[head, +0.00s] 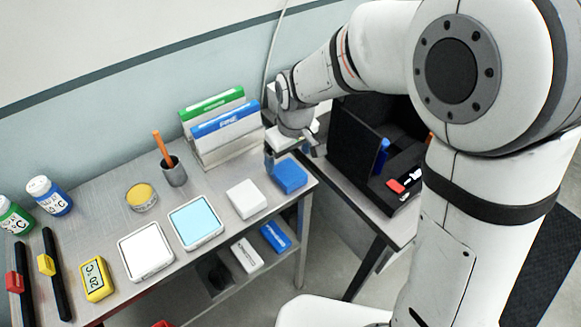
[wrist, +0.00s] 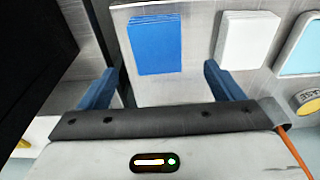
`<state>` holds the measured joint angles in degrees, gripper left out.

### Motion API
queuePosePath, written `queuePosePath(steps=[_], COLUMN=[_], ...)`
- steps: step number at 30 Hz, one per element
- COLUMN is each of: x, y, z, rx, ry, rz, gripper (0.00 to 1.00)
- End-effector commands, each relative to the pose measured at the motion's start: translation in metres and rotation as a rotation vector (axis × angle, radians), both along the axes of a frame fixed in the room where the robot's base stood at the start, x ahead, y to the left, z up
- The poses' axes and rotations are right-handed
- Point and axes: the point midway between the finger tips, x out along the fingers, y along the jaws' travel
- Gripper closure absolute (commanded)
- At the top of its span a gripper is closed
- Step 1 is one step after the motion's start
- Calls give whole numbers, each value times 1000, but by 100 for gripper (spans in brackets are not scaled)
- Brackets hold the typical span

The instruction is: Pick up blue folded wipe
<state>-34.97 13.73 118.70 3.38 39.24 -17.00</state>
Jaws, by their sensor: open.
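The blue folded wipe (head: 290,175) lies flat near the right end of the grey metal table. In the wrist view the blue folded wipe (wrist: 157,45) shows as a layered blue stack ahead of my gripper, roughly between the lines of its fingers. My gripper (head: 288,160) is just behind and above the wipe in the head view, pointing down. In the wrist view my gripper (wrist: 165,85) has its two blue fingers wide apart with nothing between them. It is not touching the wipe, as far as I can see.
A white folded wipe (head: 246,199) lies left of the blue one. Boxes (head: 222,130) with green and blue tops stand behind. A black bin (head: 365,150) stands to the right past the table edge. A pen cup (head: 174,172) and trays (head: 195,222) are farther left.

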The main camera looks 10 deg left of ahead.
Motion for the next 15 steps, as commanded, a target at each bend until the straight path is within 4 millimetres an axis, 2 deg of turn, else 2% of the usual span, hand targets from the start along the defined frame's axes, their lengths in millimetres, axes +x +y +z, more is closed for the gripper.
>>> queuePosePath(steps=[15], x=[6], y=[4], z=[-62], rx=[-1], ry=[3], rz=[-2], gripper=[13])
